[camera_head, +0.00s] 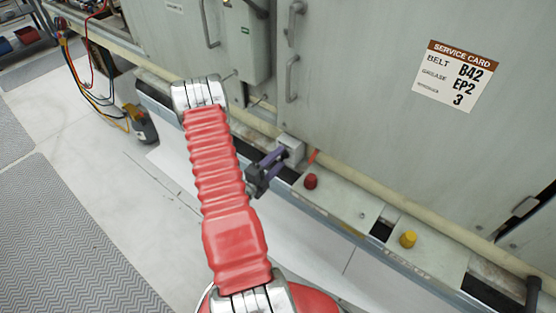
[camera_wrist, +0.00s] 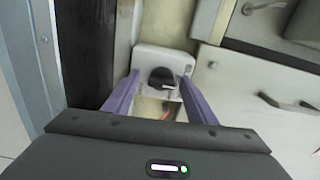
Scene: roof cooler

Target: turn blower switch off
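The blower switch appears to be a black rotary knob (camera_wrist: 162,74) on a small white box (camera_wrist: 150,57) in the wrist view. The white box also shows in the head view (camera_head: 292,146), low against the grey cabinet, where the knob cannot be made out. My gripper (camera_wrist: 159,82) has two purple fingers, spread apart with the knob between their tips. I cannot tell whether they touch the box or knob. In the head view my gripper (camera_head: 275,161) reaches the box from the lower left. The knob's setting is too blurred to read.
The grey cabinet (camera_head: 360,110) carries a service card (camera_head: 454,76) and handles. A red knob (camera_head: 310,181) and a yellow knob (camera_head: 408,239) stand on plates along the ledge, right of my gripper. A meter with cables (camera_head: 141,124) lies at left. Floor is open at lower left.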

